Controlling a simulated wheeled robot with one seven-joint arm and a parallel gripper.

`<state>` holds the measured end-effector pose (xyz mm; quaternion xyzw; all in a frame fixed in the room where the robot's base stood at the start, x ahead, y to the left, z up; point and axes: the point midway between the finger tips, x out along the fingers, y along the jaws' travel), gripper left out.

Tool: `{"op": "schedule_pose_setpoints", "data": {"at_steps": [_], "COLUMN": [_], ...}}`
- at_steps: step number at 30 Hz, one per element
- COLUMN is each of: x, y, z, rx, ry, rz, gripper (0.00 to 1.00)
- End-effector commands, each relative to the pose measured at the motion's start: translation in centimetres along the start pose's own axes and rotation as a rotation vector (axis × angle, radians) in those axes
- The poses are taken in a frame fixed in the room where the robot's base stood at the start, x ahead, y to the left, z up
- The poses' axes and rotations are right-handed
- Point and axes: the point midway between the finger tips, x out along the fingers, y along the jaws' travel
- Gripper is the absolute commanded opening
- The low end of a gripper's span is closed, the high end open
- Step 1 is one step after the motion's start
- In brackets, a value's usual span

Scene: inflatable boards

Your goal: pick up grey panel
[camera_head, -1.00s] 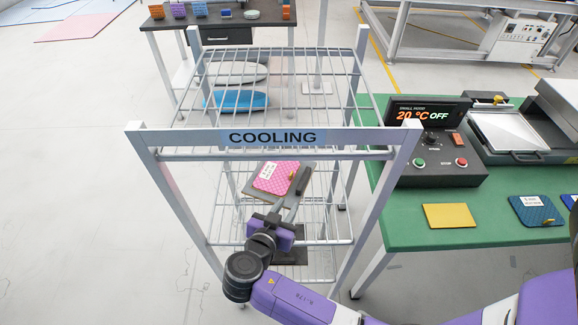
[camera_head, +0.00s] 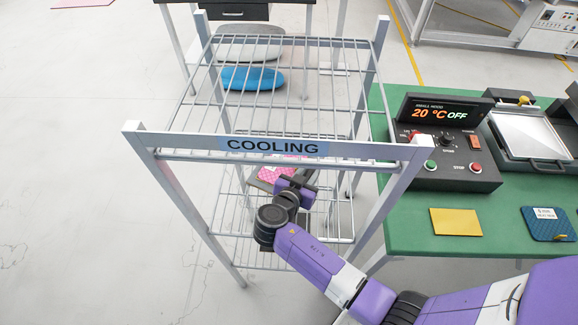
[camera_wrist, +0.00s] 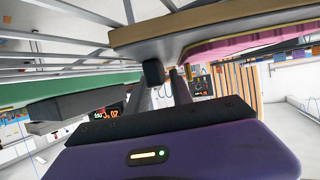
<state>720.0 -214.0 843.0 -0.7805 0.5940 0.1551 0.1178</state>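In the wrist view a grey panel (camera_wrist: 185,45) with a brown upper edge spans the upper middle, and a pink padded panel (camera_wrist: 235,45) lies against it. In the head view the pink panel (camera_head: 268,176) shows through the wires inside the cooling rack; the grey panel is mostly hidden there. My gripper (camera_head: 308,180) is behind the rack's front bar, just right of the pink panel. In the wrist view its two dark fingers (camera_wrist: 164,74) stand apart, with a narrow gap between them. Their tips overlap the grey panel's lower edge in view; I cannot tell whether they touch it.
The cooling rack (camera_head: 163,143) has wire shelves and white posts close around my arm. A green table (camera_head: 410,235) to its right carries a control box (camera_head: 440,150), a yellow panel (camera_head: 455,221) and a blue panel (camera_head: 547,222). The floor to the left is clear.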

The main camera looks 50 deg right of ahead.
Motion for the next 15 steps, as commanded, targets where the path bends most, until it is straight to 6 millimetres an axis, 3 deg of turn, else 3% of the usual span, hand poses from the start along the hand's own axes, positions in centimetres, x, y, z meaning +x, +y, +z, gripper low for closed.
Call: {"op": "schedule_pose_setpoints", "data": {"at_steps": [9,10,14,15], "x": [0.82,0.82,0.80,0.80], "y": [0.03,0.02,0.02,0.02], "z": [0.09,0.09,0.09,0.09], "rx": [0.000,0.000,0.000,0.000], "ry": [-0.001,-0.001,-0.001,-0.001], "rz": [0.000,0.000,0.000,0.000], "gripper": [0.27,0.25,0.00,0.00]}}
